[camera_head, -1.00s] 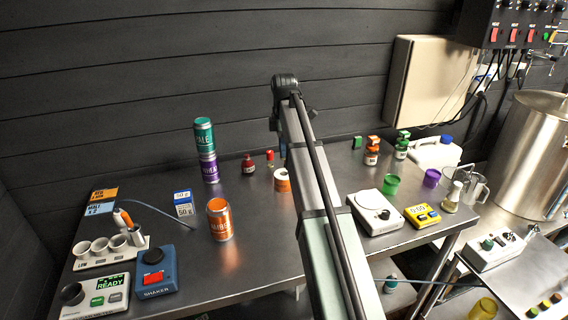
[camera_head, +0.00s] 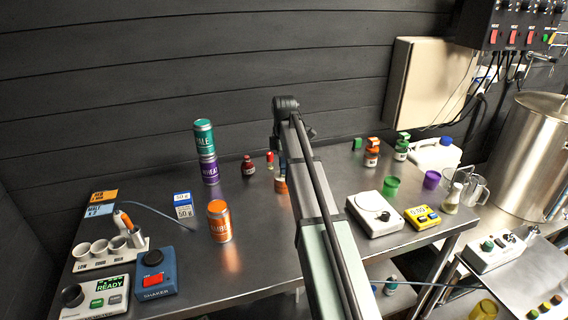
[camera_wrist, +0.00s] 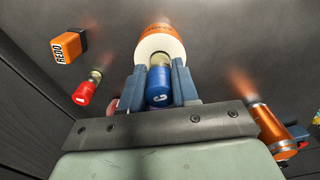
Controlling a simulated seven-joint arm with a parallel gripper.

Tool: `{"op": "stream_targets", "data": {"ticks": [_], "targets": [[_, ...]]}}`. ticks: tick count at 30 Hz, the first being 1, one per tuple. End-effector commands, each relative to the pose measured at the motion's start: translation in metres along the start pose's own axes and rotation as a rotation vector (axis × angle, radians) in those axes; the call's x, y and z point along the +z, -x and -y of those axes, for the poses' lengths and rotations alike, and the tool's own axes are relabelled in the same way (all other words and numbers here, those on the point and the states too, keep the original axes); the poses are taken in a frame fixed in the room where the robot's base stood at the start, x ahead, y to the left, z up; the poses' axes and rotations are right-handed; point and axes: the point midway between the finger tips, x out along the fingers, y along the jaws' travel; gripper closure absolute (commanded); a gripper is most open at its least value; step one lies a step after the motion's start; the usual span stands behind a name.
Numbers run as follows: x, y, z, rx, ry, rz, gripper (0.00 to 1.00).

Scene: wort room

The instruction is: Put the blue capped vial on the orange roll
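The blue capped vial (camera_wrist: 158,87) is between the two fingers of my gripper (camera_wrist: 160,84) in the wrist view, with its blue cap toward the camera. The fingers are shut on it. The orange roll (camera_wrist: 160,42), with a white end face, lies right beyond the fingertips, and the vial's clear part overlaps that face. I cannot tell whether the vial touches the roll. In the head view, the roll (camera_head: 281,187) is partly covered by my arm and gripper, and the vial cannot be made out clearly.
A red-capped vial (camera_wrist: 86,91) and an orange block (camera_wrist: 69,46) are left of the roll in the wrist view. An orange cylinder (camera_wrist: 270,122) is at right. In the head view, a red bottle (camera_head: 248,166) and stacked teal and purple cans (camera_head: 206,150) stand left.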

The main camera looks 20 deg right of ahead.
Motion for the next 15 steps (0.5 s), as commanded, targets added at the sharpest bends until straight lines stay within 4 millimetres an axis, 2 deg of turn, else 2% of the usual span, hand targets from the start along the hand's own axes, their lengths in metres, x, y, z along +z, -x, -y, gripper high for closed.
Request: {"op": "stream_targets", "data": {"ticks": [1,7,15], "targets": [[0.0000,0.0003,0.0000,0.000,0.000,0.000,0.65],[0.0000,0.0004,0.0000,0.000,0.000,0.000,0.46],[0.0000,0.0016,-0.0001,0.000,0.000,0.000,0.46]]}}
